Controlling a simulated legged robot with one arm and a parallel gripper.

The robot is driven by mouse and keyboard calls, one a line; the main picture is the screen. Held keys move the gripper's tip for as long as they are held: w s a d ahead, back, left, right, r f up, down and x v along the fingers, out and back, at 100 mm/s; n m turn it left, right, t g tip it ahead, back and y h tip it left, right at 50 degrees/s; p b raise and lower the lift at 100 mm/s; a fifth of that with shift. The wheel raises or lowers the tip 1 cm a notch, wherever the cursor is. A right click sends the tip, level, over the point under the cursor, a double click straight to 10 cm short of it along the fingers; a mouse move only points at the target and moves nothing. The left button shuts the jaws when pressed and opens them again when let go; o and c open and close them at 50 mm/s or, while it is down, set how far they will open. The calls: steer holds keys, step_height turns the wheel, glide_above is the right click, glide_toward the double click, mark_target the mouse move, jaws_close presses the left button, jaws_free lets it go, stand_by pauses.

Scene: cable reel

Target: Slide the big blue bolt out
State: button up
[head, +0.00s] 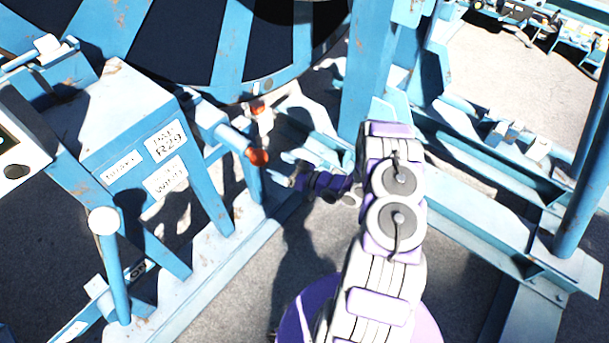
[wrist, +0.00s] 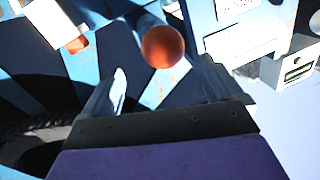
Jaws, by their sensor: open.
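A thick blue bolt (head: 232,138) with a round orange end (head: 257,157) sticks out of the blue frame, left of my gripper (head: 283,171) in the head view. In the wrist view the orange end (wrist: 162,46) faces the camera, in line with the gap between the fingers of my gripper (wrist: 165,82). The blue shaft runs away behind it and is partly hidden by the orange end. My gripper is open and empty. The orange end appears just beyond the fingertips; I cannot tell whether they touch.
A blue housing (head: 130,125) with white labels stands at the left. A large reel (head: 230,60) with blue spokes is behind. A second orange piece (head: 257,109) on a white part sits close above the bolt. Blue rails (head: 480,205) lie at the right; open ground shows between.

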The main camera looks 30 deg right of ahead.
steer(key=v, duration=0.9)
steer(key=shift+d, duration=0.1)
stand_by(0.3)
steer(key=w+d+r+g+h+b, duration=0.1)
steer(key=w+d+r+g+h, duration=0.4)
steer(key=d+h, duration=0.4)
steer(key=s+r+m+g+h+b, duration=0.15)
steer(key=s+r+g+h, duration=0.3)
steer(key=r, duration=0.65)
steer(key=s+a+r+m+g+y, duration=0.1)
steer(key=s+a+r+g, duration=0.1)
steer(key=s+a, duration=0.6)
steer(key=s+a+r+m+g+y+b, duration=0.1)
steer(key=s+a+r, duration=0.4)
steer(key=s, duration=1)
steer(key=s+a+r+m+g+y, duration=0.1)
steer(key=s+a+r+g, duration=0.3)
steer(key=s+a, duration=0.7)
steer(key=shift+s+a, duration=0.25)
